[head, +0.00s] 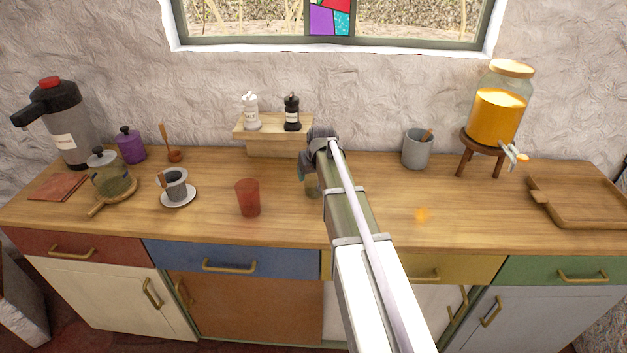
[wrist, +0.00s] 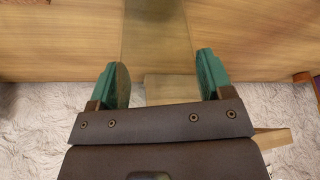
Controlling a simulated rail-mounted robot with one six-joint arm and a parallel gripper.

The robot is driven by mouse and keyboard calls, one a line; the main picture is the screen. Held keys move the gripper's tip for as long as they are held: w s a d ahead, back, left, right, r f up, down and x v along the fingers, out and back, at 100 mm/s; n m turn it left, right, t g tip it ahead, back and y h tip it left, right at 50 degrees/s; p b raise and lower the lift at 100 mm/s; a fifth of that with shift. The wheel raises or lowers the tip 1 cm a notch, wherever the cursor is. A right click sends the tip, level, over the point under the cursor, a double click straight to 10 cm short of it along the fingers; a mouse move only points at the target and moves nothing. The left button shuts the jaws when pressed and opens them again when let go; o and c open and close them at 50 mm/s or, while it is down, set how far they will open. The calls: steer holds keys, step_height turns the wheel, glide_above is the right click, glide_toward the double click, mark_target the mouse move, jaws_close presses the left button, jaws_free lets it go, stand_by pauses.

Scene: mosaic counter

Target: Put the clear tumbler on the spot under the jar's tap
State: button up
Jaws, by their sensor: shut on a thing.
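The jar (head: 497,115) of orange liquid stands on a wooden stand (head: 481,146) at the counter's back right, with its tap (head: 511,155) at its lower right front. The clear tumbler (head: 313,187) shows faintly mid-counter, partly hidden by my arm. My gripper (head: 311,168) is at the tumbler. In the wrist view, the green fingers of my gripper (wrist: 162,80) are apart, with the see-through tumbler (wrist: 158,45) between them. My gripper is shut on it. I cannot tell whether the tumbler touches the counter.
A red cup (head: 248,198) stands left of my gripper. A wooden riser (head: 272,132) with two shakers is behind it. A grey mug (head: 417,149) stands left of the jar. A wooden tray (head: 580,203) lies at the right.

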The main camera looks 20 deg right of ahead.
steer(key=shift+f, duration=0.1)
steer(key=o, duration=1)
steer(key=shift+o, duration=0.2)
steer(key=p+v, duration=1.1)
steer(key=v, duration=0.2)
steer(key=s+a+f+g, duration=0.1)
steer(key=s+a, duration=0.7)
steer(key=a, duration=0.1)
steer(key=shift+s+f+n+g, duration=0.15)
steer(key=shift+s+n+g, duration=0.15)
steer(key=s+a+g, duration=0.1)
steer(key=s+a, duration=0.2)
steer(key=s, duration=0.1)
steer(key=s+a+g, duration=0.1)
steer(key=s+a, duration=0.2)
steer(key=s, duration=0.2)
steer(key=s+a, duration=0.3)
steer(key=s, duration=0.2)
steer(key=shift+a+f+n+g, duration=0.2)
steer(key=shift+a+n+g, duration=0.1)
steer(key=shift+g, duration=0.1)
steer(key=shift+w, duration=0.15)
